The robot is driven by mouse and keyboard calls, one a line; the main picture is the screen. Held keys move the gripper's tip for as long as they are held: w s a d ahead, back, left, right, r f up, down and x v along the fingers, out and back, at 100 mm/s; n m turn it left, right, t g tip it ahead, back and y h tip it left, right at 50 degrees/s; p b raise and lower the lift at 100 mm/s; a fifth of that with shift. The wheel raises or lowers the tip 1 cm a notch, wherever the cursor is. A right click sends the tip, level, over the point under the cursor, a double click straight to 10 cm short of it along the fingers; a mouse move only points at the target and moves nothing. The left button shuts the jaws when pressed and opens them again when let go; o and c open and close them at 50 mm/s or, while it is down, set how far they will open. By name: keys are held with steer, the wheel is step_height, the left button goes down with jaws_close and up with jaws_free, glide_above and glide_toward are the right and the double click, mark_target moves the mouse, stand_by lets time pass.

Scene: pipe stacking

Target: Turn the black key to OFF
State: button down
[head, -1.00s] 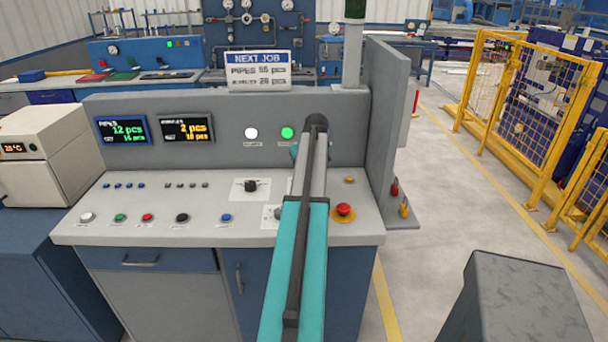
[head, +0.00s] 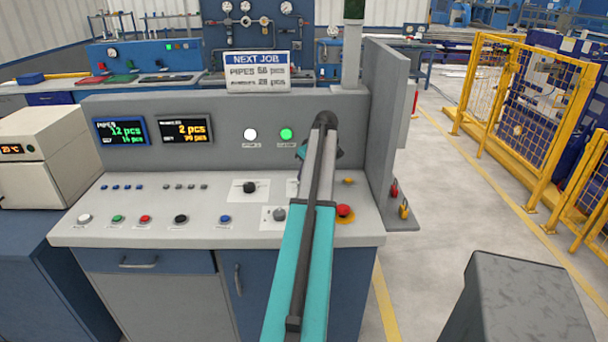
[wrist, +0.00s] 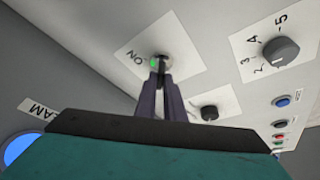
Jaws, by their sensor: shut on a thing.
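The black key (wrist: 161,63) stands in a round switch on a white plate (wrist: 184,47) in the wrist view. The plate reads ON, and a small green spot shows beside the key. My gripper (wrist: 161,76) is shut on the key, its two dark fingers close together. The fingers cover much of the key, so its exact angle is hard to tell. In the head view my arm hides the key and the fingertips; only a sliver of the white plate (head: 292,187) shows left of the arm.
A grey numbered dial (wrist: 281,50) and a black knob (wrist: 209,112) are close by. A red mushroom button (head: 344,210) stands right of my arm. Several push buttons line the front of the console (head: 150,200). A grey side wall (head: 385,120) bounds the right.

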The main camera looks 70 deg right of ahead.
steer(key=shift+s, duration=0.1)
steer(key=c, duration=1.9)
jaws_free()
steer(key=shift+o, duration=0.2)
steer(key=shift+r, duration=0.1)
steer(key=b+v, duration=0.2)
steer(key=v, duration=1.1)
steer(key=shift+r+b, duration=0.3)
